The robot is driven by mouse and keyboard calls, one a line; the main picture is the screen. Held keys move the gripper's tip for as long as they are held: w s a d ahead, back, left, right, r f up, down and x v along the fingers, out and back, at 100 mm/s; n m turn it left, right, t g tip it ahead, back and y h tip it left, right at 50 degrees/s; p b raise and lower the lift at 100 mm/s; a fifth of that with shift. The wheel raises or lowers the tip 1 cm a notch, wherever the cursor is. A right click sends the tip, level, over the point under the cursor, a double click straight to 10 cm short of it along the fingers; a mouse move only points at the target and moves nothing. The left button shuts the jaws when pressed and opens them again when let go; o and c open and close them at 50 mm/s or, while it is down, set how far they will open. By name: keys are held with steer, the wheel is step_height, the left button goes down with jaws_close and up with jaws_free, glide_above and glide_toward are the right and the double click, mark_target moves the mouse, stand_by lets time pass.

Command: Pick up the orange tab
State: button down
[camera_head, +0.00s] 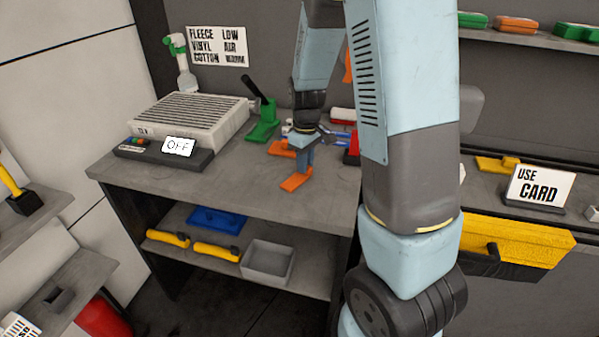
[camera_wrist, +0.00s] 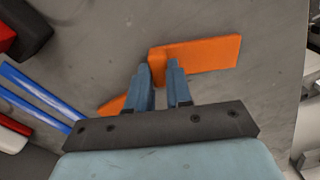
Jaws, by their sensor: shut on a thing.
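An orange tab (camera_wrist: 215,52) lies flat on the grey worktop in the wrist view, with a raised part at its left end by my fingertips. It also shows in the head view (camera_head: 296,181), near the worktop's front edge. My gripper (camera_wrist: 163,72) points down and is shut on the tab's raised part; in the head view it (camera_head: 304,165) stands just behind the flat end. Another orange piece (camera_wrist: 112,106) shows left of the fingers, also in the head view (camera_head: 281,149). My fingers hide whether both pieces join. I see no clear gap under the tab.
A green tool with a black handle (camera_head: 262,122) stands left of my gripper. Blue rods (camera_wrist: 38,92) and a red block (camera_wrist: 22,28) lie close by. A grey ribbed box (camera_head: 190,118) and an OFF sign (camera_head: 179,147) are further left. The worktop's front left is clear.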

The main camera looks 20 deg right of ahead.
steer(key=shift+r, duration=0.1)
steer(key=shift+r, duration=0.25)
step_height(320, 180, up, 2)
steer(key=shift+r, duration=0.25)
steer(key=s+d+r, duration=0.1)
steer(key=s+r, duration=0.8)
steer(key=s, duration=0.5)
steer(key=shift+d+r, duration=0.4)
